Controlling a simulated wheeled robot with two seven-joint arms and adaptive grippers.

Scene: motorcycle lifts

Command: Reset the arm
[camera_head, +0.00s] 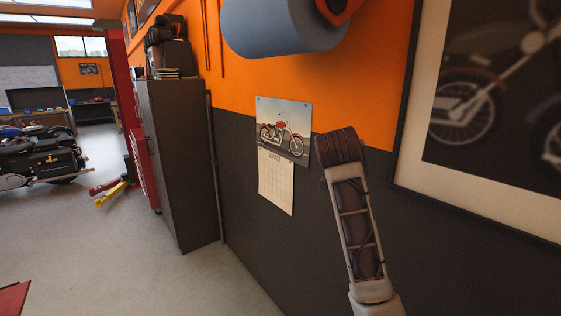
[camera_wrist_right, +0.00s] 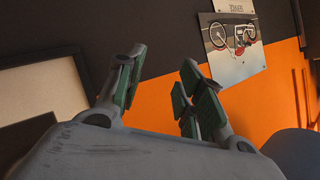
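My right arm (camera_head: 355,220) rises from the bottom right in the head view, in front of the dark lower wall. Its gripper fingers cannot be made out there. In the right wrist view my right gripper (camera_wrist_right: 163,62) has its two green-padded fingers spread apart with nothing between them. The orange and dark wall shows behind them. My left arm and left gripper are in neither view.
A motorcycle calendar (camera_head: 284,130) hangs on the wall just left of my arm. A framed picture (camera_head: 475,185) is at the right. A blue cylinder (camera_head: 280,28) juts overhead. A dark cabinet (camera_head: 180,160) stands left; open floor (camera_head: 130,250) lies beyond it.

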